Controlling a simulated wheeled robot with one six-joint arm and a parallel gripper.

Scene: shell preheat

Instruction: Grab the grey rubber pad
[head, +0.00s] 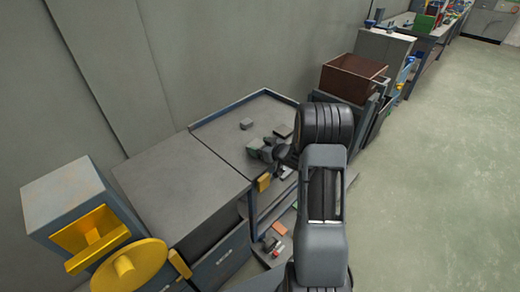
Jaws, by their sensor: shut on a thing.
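My gripper (258,148) is low over the tray-like top of the right-hand bench (222,147), seen small and partly covered by my own arm. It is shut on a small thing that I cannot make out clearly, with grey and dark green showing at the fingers. A small grey block (246,124) lies on the bench top behind the gripper. A flat dark grey piece (283,131) lies to the right of it, close to my arm. I cannot tell which grey piece is the rubber pad.
A raised rim edges the bench. A yellow block (264,182) is at its front edge. Left are a grey cabinet (180,180) and a machine with a yellow wheel (130,268). A brown box (352,80) stands beyond my arm. The floor at right is clear.

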